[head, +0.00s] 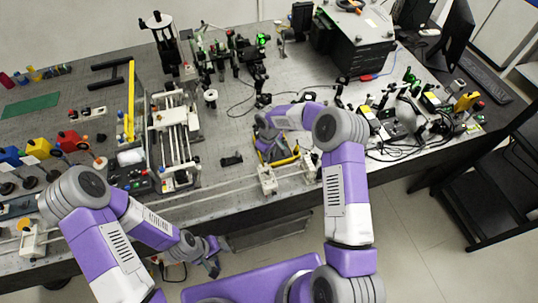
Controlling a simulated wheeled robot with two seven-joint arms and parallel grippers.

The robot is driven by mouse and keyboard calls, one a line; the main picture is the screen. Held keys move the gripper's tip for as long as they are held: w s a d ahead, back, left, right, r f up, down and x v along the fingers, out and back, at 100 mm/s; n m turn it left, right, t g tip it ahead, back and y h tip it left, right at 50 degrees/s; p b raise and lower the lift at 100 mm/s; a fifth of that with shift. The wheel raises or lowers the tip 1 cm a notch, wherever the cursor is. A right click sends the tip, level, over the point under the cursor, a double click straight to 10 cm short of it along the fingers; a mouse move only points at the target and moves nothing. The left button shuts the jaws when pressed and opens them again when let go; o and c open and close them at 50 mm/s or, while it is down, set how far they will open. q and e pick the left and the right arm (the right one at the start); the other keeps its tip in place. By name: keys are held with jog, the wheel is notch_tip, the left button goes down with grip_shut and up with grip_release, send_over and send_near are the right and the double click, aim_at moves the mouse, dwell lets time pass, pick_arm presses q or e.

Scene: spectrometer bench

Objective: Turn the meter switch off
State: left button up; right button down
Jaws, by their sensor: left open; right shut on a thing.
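The meter (284,160), dark with a yellow rim, lies near the front edge of the bench, right of the middle. My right gripper (267,143) points down over the meter's face and is shut there. The wrist and fingers cover the switch, so its position and the exact contact are hidden. My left gripper (214,257) is open and empty, low in front of the bench and well away from the meter.
Two small white blocks (267,181) stand in front of the meter. A small black part (231,159) lies to its left. Rail mechanisms (173,130) stand further left. Optics mounts and cables crowd the back and right of the bench (120,201).

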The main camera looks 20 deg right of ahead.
jog(key=n+b, duration=0.1)
jog(key=n, duration=0.1)
jog(key=shift+n, duration=0.4)
jog(key=n+b, duration=0.1)
jog(key=n, duration=0.1)
jog(key=shift+n+b, duration=0.3)
jog(key=n, duration=0.3)
jog(key=shift+b, duration=0.4)
jog(key=shift+n, duration=1.6)
jog(key=c, duration=1)
grip_release()
jog(key=shift+c, duration=0.2)
